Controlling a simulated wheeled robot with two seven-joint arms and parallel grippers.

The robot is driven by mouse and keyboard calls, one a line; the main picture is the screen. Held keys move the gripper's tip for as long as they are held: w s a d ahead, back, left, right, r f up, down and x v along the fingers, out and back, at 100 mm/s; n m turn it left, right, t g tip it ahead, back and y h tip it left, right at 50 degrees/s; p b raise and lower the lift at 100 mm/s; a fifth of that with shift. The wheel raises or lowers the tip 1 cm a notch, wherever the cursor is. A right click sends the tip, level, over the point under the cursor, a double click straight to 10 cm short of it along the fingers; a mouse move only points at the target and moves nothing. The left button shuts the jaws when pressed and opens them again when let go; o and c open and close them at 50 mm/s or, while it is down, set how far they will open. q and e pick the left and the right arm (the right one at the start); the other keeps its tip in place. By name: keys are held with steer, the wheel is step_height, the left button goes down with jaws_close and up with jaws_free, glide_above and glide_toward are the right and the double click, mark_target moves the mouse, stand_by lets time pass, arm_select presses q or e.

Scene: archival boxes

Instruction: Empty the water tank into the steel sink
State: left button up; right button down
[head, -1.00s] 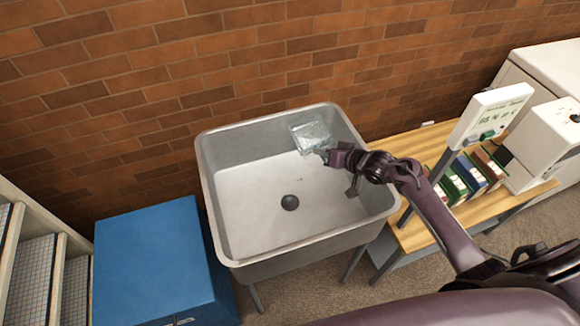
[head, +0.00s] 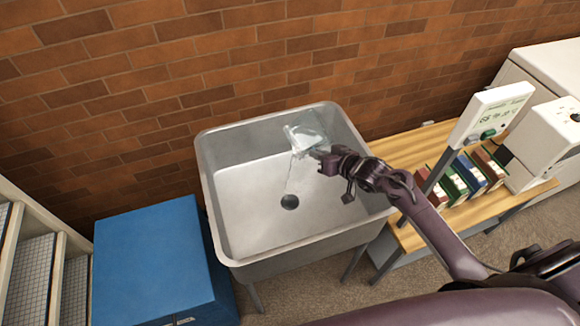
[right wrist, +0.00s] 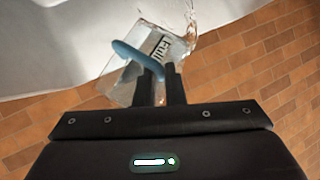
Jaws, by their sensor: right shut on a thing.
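The clear water tank (head: 305,134) is tilted over the back right part of the steel sink (head: 250,205). A thin stream of water (head: 291,176) falls from its left side towards the dark drain (head: 289,202). My right gripper (head: 322,157) reaches in from the right and holds the tank. In the right wrist view, my right gripper's fingers (right wrist: 160,82) are shut on the tank's blue handle (right wrist: 138,56). The tank (right wrist: 160,50) shows there with a label that reads "Full", and water splashes beside it. My left gripper is not in view.
A blue box (head: 155,262) stands left of the sink. To the right, a wooden table (head: 415,150) carries several upright boxes or binders (head: 468,175), a display panel (head: 490,115) on a post and a white machine (head: 545,140). A brick wall (head: 250,50) rises behind.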

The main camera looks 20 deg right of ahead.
steer(key=shift+s+a+r+n+t+b, duration=0.25)
steer(key=shift+a+n+t+b, duration=0.1)
steer(key=shift+n+b, duration=0.2)
stand_by(0.5)
steer(key=shift+a+r+h+b, duration=0.1)
steer(key=shift+h+b, duration=0.3)
steer(key=shift+b, duration=0.05)
steer(key=shift+s+a+r+n+t+b, duration=0.1)
steer(key=shift+n+t+b, duration=0.15)
steer(key=shift+n+b, duration=0.4)
steer(key=shift+h+b, duration=0.3)
steer(key=shift+b, duration=0.1)
steer(key=shift+a+b, duration=0.1)
steer(key=shift+b, duration=0.2)
